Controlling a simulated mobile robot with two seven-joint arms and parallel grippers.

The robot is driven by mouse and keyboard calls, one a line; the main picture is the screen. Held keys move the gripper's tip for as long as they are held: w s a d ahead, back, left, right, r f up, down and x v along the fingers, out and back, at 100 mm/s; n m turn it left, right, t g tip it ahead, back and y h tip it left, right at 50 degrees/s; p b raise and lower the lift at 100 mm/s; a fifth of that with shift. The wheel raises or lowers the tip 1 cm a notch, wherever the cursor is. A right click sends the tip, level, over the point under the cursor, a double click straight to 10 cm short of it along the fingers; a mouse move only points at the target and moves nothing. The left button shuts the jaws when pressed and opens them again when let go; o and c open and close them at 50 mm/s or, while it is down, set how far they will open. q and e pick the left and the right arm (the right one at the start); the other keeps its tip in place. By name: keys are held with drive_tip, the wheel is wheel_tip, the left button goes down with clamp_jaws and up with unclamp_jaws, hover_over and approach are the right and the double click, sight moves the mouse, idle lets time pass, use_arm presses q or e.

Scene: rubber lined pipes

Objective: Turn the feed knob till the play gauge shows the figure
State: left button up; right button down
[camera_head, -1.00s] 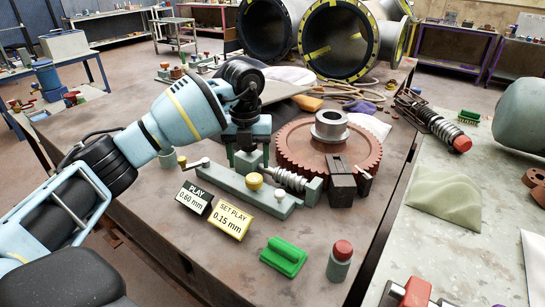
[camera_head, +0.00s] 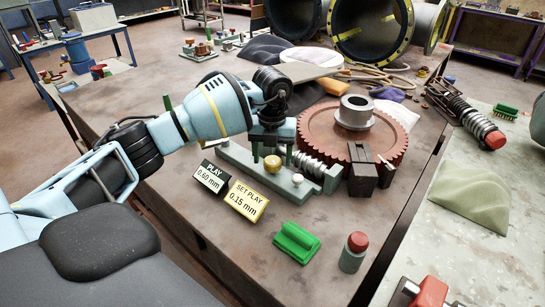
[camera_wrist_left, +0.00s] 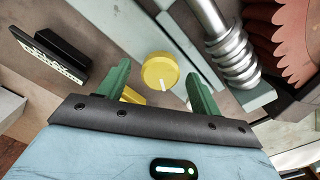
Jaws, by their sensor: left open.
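The yellow feed knob (camera_head: 272,163) stands on the grey-green worm fixture (camera_head: 235,160). In the left wrist view the knob (camera_wrist_left: 160,72) has a white pointer line and lies between the finger tips, with a gap on each side. My left gripper (camera_head: 272,156) is open, its green fingers pointing down at the knob; it also shows in the left wrist view (camera_wrist_left: 160,80). The black play gauge (camera_head: 211,177) reads PLAY 0.60 mm. The yellow plate (camera_head: 245,201) beside it reads SET PLAY 0.15 mm. My right gripper is out of view.
The worm (camera_head: 308,163) meshes with a red-brown gear wheel (camera_head: 325,125). A dark block (camera_head: 362,172) stands by the wheel. A green-handled block (camera_head: 296,242) and a red-capped bottle (camera_head: 353,252) stand in front. Bare table lies around these.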

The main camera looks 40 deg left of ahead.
use_arm(q)
drive_tip(key=shift+f, duration=0.4)
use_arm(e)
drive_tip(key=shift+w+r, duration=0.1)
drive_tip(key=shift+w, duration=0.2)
use_arm(q)
drive_tip(key=shift+c, duration=0.5)
drive_tip(key=c, duration=0.7)
drive_tip(key=shift+c, duration=1)
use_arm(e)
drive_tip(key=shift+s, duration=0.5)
use_arm(q)
drive_tip(key=shift+m, duration=0.4)
